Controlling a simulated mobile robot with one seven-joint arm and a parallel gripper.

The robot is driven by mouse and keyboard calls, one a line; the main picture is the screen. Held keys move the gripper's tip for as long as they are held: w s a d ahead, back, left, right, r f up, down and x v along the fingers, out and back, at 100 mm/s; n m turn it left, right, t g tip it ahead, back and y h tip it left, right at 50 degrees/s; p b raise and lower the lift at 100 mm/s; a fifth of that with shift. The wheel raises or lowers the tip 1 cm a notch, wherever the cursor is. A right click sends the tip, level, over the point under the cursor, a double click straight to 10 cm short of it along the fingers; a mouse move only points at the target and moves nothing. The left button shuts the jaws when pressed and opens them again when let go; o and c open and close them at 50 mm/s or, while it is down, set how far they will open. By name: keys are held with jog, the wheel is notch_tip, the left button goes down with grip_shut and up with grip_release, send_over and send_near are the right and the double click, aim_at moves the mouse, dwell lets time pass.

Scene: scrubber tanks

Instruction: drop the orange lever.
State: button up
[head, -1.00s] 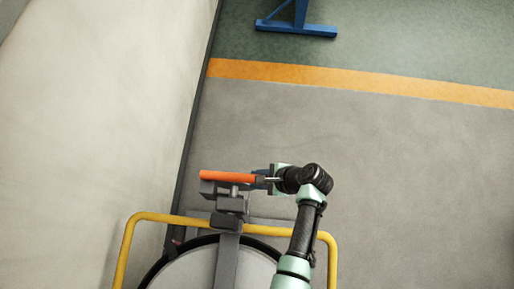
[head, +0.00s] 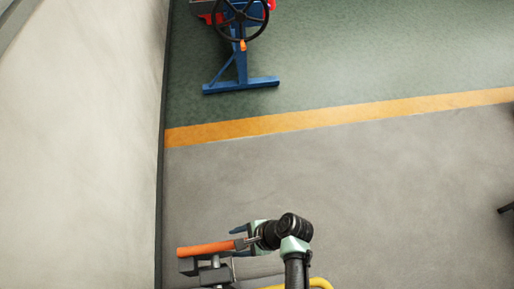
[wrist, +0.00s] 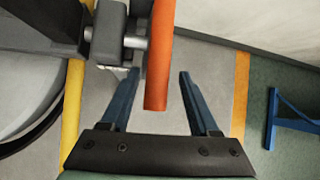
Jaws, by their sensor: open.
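The orange lever (head: 205,249) lies roughly level on a grey bracket (head: 212,271) at the bottom of the head view. In the wrist view the lever (wrist: 158,55) runs down from the top edge, its free end between the two blue fingers. My gripper (head: 238,238) is at the lever's right end. Its fingers, also in the wrist view (wrist: 158,76), are spread apart, with a gap visible on the right side of the lever.
A yellow rail (wrist: 72,110) and a round tank top (wrist: 25,90) lie beside the lever. A pale wall (head: 80,140) stands at left. A blue stand (head: 241,75) with a black handwheel (head: 240,14) is farther off. The grey floor (head: 370,190) between is clear.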

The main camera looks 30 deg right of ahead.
jog(key=v, duration=1.1)
jog(key=shift+d+r+p, duration=0.2)
jog(key=shift+r+p, duration=0.1)
jog(key=shift+r, duration=0.05)
jog(key=w+d+r+n+t+h, duration=0.3)
jog(key=w+r+n+t+h, duration=0.25)
jog(key=w+r, duration=1)
jog(key=w+a+r+n+t, duration=0.1)
jog(key=w+r+n+t, duration=0.2)
jog(key=r, duration=0.6)
jog(key=w+a+r+n+t, duration=0.15)
jog(key=w+r, duration=0.25)
jog(key=r, duration=0.5)
jog(key=a+r+n+t+h, duration=0.1)
jog(key=a+r+n+t, duration=0.15)
jog(key=r, duration=0.65)
jog(key=a+r+n+t+h, duration=0.1)
jog(key=a+r+n+t, duration=0.15)
jog(key=r, duration=0.65)
jog(key=s+a+r+n+t, duration=0.2)
jog(key=s+r, duration=0.4)
jog(key=r, duration=0.3)
jog(key=s+a+r+n+t+y, duration=0.1)
jog(key=s+a+r+n+t, duration=0.2)
jog(key=s+r+t, duration=0.3)
notch_tip(320, 180, up, 4)
jog(key=shift+s+a+r+n, duration=0.15)
jog(key=shift+s+a+n, duration=0.15)
jog(key=shift+s+a, duration=0.55)
